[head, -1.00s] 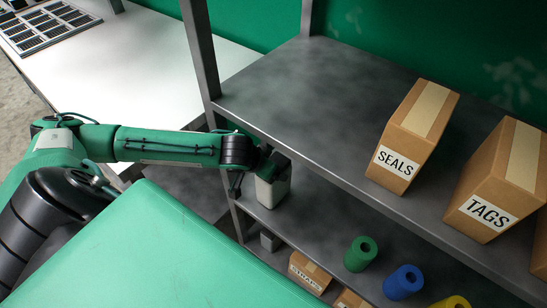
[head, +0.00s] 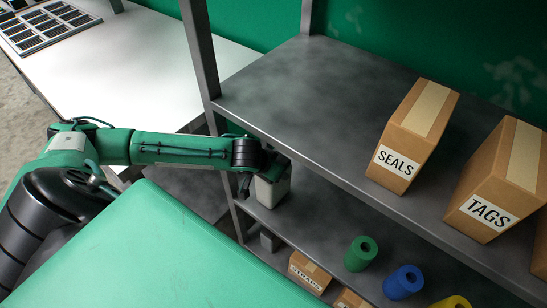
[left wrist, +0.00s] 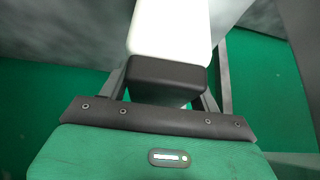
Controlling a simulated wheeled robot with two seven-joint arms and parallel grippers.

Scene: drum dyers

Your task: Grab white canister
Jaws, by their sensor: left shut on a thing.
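The white canister (head: 271,193) stands on the lower shelf near the left post, its upper end partly hidden by my gripper. In the left wrist view, its white body (left wrist: 170,26) fills the top middle, with a dark block (left wrist: 166,76) at its near end. My left gripper (head: 267,172) is at the top of the canister and shut on it. In the left wrist view, the gripper (left wrist: 164,88) has grey fingers on both sides of the dark block. My right gripper is not in view.
The upper shelf (head: 290,90) overhangs the canister closely. It carries a SEALS box (head: 410,140) and a TAGS box (head: 498,180). On the lower shelf stand a grey block (head: 269,241), a STRAPS box (head: 309,272), and green (head: 360,254), blue (head: 404,282) and yellow (head: 452,303) cylinders.

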